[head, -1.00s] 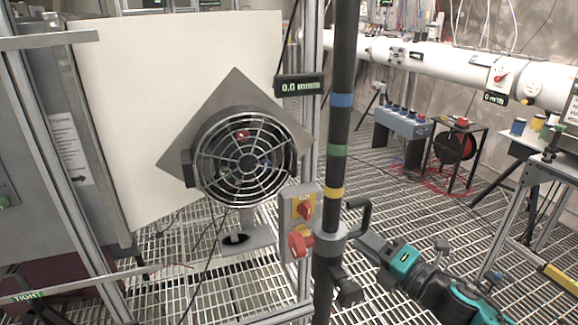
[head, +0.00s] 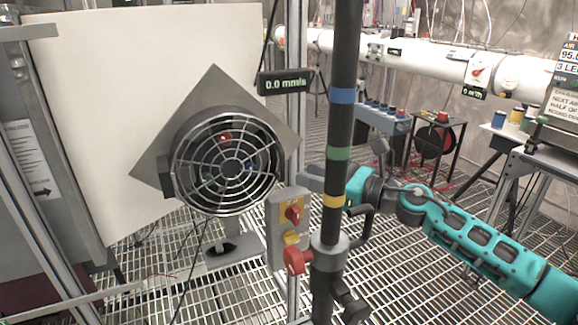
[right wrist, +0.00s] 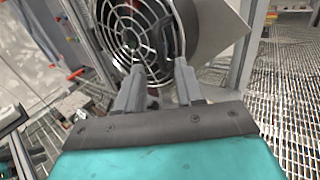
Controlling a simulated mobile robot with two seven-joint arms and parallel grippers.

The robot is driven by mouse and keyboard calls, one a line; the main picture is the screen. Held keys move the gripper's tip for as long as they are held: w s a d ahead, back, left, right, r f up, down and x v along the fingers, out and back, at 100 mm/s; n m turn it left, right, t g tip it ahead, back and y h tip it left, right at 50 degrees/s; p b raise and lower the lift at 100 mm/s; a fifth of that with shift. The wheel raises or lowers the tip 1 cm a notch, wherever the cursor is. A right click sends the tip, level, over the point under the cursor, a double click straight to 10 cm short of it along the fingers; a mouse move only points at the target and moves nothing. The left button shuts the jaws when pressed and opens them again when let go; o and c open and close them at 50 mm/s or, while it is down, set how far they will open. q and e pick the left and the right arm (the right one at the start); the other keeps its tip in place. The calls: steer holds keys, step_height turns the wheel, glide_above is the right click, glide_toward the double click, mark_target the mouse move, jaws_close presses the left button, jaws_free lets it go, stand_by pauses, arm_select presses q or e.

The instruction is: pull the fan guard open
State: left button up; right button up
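The fan guard (head: 228,162) is a round wire grille over a dark fan housing on a grey diamond-shaped plate. It appears closed against the housing. My right gripper (head: 303,175) is to the right of the fan in the head view, partly hidden behind the striped pole. In the right wrist view, the right gripper's two fingers (right wrist: 159,72) are apart and point at the lower part of the fan guard (right wrist: 127,35). Nothing is visibly held between them, and I cannot tell whether they touch the guard. My left gripper is not in view.
The dark pole (head: 340,120) with coloured bands stands in front of my right gripper. A display (head: 285,82) reads 0.0 mm/s. A pale panel (head: 120,110) stands behind the fan.

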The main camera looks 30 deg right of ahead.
steer(key=p+x, duration=0.1)
steer(key=x, duration=0.5)
steer(key=shift+c, duration=0.2)
jaws_close()
stand_by(0.5)
